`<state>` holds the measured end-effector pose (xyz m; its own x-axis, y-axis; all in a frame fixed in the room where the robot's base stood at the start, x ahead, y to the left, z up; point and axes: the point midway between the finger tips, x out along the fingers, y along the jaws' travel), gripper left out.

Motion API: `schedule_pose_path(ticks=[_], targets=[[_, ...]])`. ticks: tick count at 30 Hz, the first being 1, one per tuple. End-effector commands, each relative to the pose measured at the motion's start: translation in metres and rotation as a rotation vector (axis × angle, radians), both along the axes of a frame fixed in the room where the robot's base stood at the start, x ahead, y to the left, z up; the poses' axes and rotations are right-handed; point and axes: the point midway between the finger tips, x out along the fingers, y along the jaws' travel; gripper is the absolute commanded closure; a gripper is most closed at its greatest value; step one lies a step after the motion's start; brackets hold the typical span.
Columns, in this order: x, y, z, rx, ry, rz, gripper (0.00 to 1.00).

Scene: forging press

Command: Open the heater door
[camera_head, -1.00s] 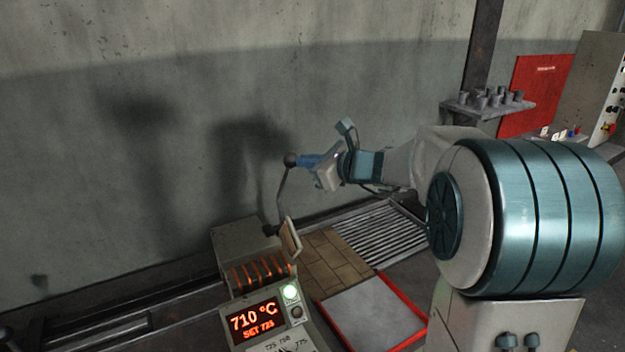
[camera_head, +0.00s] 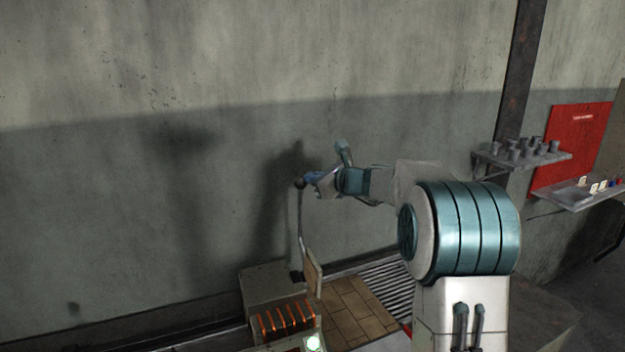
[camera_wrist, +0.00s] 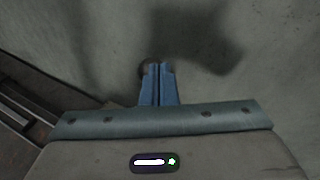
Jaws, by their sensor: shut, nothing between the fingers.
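The heater (camera_head: 262,287) is a grey box low in the head view, with glowing orange coils (camera_head: 288,319) on its open-looking front part. A tan door panel (camera_head: 313,273) stands raised at its right side. A thin lever (camera_head: 301,232) rises from beside the panel to a dark ball knob (camera_head: 299,184). My gripper (camera_head: 311,177) is at the knob's right, its blue fingers close together and very near or touching it. In the wrist view the fingers (camera_wrist: 157,82) are shut, with the knob (camera_wrist: 146,68) partly hidden behind them; contact is unclear.
The concrete wall (camera_head: 130,150) is behind the lever. A tan brick surface (camera_head: 352,308) and a slatted rack (camera_head: 385,285) lie right of the heater. A shelf of small grey parts (camera_head: 520,160) and a red board (camera_head: 570,145) are at the right.

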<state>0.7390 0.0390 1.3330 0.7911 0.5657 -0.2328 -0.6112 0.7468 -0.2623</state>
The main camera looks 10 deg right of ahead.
Motion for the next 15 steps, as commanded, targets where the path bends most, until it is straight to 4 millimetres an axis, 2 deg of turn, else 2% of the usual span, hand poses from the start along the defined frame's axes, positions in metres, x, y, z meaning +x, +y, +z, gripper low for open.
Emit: schedule_pose_path(ticks=[10, 15], targets=[[-0.001, -0.001, 0.000, -0.001, 0.000, -0.001, 1.00], [-0.009, -0.012, 0.004, -0.001, -0.002, 0.000, 1.00]])
